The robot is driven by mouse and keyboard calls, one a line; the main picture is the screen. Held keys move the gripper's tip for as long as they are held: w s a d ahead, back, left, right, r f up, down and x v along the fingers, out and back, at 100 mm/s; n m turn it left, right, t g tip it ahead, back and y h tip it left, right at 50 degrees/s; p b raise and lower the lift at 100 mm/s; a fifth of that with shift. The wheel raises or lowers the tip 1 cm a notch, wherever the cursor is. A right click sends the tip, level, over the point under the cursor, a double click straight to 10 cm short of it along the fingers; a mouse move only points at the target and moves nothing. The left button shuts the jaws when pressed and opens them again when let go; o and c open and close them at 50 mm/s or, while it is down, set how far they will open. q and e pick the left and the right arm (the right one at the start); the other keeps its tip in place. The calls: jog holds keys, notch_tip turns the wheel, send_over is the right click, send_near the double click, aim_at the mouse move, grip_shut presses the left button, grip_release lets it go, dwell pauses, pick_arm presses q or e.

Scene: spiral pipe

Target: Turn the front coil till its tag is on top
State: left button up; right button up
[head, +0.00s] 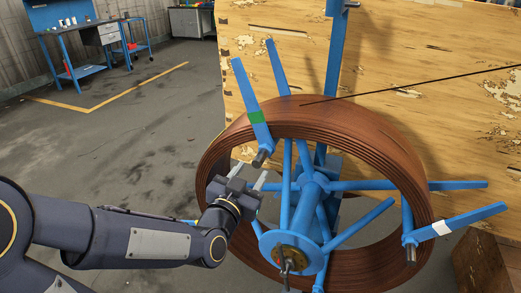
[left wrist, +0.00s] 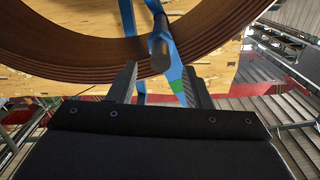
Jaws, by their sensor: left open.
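The front coil (head: 345,124) is a copper-brown ring of pipe on a blue reel with a central hub (head: 292,252). A green tag (head: 257,118) is on the reel's upper-left blue arm, which ends in a dark peg (head: 261,158). A white tag (head: 441,227) is on the right-hand arm. My left gripper (head: 252,176) is open, just below the green-tagged arm's peg. In the left wrist view the peg (left wrist: 160,52) lies ahead, between the lines of the two fingers, with green (left wrist: 176,86) behind it. I cannot tell whether they touch. My right gripper is not in view.
A worn wooden panel (head: 400,60) stands close behind the coil. A wooden block (head: 482,262) is at the lower right. A blue workbench (head: 85,45) stands far back left. The floor (head: 130,125) left of the coil is clear.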

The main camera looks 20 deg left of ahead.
aim_at(261, 157)
pick_arm(q)
jog(key=shift+w, duration=3.9)
jog(key=shift+r, duration=0.1)
jog(key=shift+a, duration=0.1)
grip_shut()
